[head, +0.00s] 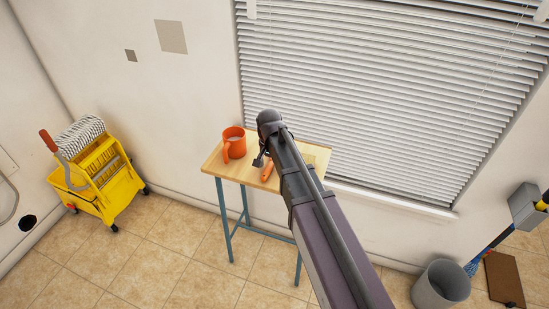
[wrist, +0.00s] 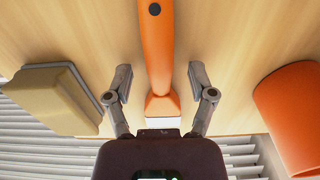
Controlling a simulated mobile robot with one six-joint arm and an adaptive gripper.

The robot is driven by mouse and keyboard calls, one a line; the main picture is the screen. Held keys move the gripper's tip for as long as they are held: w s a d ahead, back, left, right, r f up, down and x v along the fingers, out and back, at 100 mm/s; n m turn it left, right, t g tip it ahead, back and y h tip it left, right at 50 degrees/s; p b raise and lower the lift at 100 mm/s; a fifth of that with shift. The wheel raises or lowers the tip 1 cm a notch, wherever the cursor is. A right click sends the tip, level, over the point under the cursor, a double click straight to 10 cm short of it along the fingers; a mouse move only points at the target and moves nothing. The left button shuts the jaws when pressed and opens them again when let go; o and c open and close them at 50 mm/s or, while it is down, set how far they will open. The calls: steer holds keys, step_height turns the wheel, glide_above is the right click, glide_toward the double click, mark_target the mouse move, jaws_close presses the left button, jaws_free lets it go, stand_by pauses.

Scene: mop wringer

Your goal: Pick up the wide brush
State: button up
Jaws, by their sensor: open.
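The wide brush (wrist: 158,50) has an orange handle with a dark round spot near its far end and a pale section near my gripper. It lies on the wooden tabletop. Its orange handle also shows in the head view (head: 266,171), partly behind my arm. My gripper (wrist: 160,82) is open, with one finger on each side of the brush and a visible gap on both sides. The brush's near end runs toward my gripper's body, which hides what lies beyond the pale section. In the head view my gripper is mostly covered by my arm.
An orange mug (head: 233,143) stands left of the brush on the small table (head: 213,168); it is at the right in the wrist view (wrist: 292,115). A tan block (wrist: 50,95) lies on the other side. Window blinds (head: 380,90) hang behind. A yellow mop bucket (head: 100,180) stands far left.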

mark_target(270, 165)
jaws_close()
steer(key=shift+r, duration=0.2)
stand_by(0.3)
step_height(270, 165, up, 10)
steer(key=p, duration=1)
steer(key=shift+f, duration=0.2)
stand_by(0.4)
